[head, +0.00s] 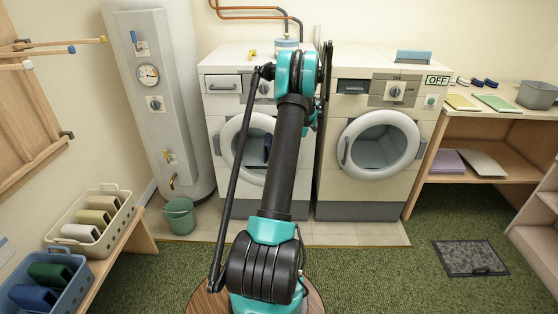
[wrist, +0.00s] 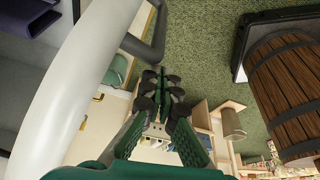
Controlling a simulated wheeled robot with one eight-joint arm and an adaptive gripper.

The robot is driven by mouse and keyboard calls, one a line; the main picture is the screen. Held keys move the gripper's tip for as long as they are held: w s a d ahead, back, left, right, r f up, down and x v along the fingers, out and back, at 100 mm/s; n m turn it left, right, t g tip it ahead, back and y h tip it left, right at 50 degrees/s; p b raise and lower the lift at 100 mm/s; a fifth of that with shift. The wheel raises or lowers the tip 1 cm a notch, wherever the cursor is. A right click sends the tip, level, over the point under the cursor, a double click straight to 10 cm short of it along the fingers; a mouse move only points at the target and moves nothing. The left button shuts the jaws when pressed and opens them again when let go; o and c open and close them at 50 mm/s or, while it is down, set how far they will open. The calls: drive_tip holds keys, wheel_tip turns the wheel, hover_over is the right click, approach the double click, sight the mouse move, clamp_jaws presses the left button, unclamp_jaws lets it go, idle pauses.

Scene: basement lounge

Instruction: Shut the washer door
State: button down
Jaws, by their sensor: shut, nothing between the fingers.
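Two white front-loading machines stand side by side in the head view: a left one (head: 222,104) with a drawer, and a right one (head: 420,120) under an OFF sign. No label shows which is the washer. The left machine's round white-rimmed door (head: 229,140) is partly hidden by my arm, with a dark blue item behind it. How far it stands open is unclear. The right machine's door (head: 413,150) looks shut. In the wrist view the white door rim (wrist: 62,95) and its grey handle (wrist: 150,45) are close. My gripper (wrist: 161,126) is shut and empty beside the rim.
A boiler (head: 150,110) and green bucket (head: 180,217) stand left of the machines. Baskets (head: 118,216) sit on a low bench at left. A shelf (head: 490,130) stands at right. A barrel (wrist: 285,95) shows in the wrist view. Green carpet (head: 375,275) is open at front right.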

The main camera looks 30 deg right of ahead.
drive_tip(key=w+d, duration=0.8)
drive_tip(key=d, duration=0.2)
drive_tip(key=shift+w+d, duration=0.2)
drive_tip(key=shift+d, duration=0.15)
